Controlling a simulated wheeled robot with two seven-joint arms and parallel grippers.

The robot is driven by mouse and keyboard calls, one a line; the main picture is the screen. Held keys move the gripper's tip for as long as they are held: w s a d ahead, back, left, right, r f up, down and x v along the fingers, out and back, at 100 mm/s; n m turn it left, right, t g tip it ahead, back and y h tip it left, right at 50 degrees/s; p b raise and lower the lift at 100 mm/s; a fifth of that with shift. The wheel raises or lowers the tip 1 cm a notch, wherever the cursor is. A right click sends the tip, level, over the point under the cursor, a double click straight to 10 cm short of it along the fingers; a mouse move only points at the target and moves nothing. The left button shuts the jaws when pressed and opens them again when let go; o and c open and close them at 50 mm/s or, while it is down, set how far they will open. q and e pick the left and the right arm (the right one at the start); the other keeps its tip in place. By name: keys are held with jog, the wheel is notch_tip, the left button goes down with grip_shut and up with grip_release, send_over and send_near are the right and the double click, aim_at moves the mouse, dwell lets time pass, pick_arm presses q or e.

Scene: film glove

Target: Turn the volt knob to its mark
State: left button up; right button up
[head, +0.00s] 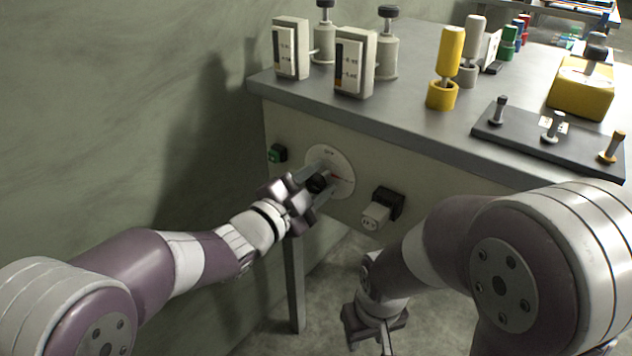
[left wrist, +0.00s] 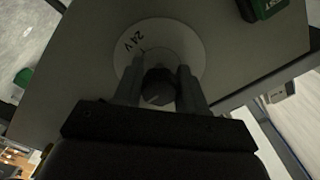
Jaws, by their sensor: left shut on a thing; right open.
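The volt knob (head: 317,183) is a small dark knob at the middle of a round white dial (head: 331,157) on the front panel of the bench. In the left wrist view, the knob (left wrist: 159,86) sits between the two fingers, and the dial (left wrist: 190,35) reads "24V". My left gripper (head: 322,178) is shut on the knob, its fingers on both sides. Its fingers hide part of the dial, and I cannot tell where the knob points. My right gripper (head: 372,345) is low, below the bench front, open and apart from the panel.
A green button (head: 277,153) is left of the dial, and a dark socket with a grey plug (head: 376,215) is right of it. Meters, weights, yellow posts and a lever plate (head: 550,142) stand on the bench top (head: 410,100). A wall is at the left.

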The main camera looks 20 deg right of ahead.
pick_arm(q)
jog(key=o, duration=1)
jog(key=shift+o, duration=0.2)
jog(key=shift+s+a, duration=0.15)
jog(key=shift+a, duration=0.1)
jog(key=p+v, duration=0.3)
jog(key=v, duration=0.9)
jog(key=shift+p, duration=0.3)
jog(key=shift+s, duration=0.1)
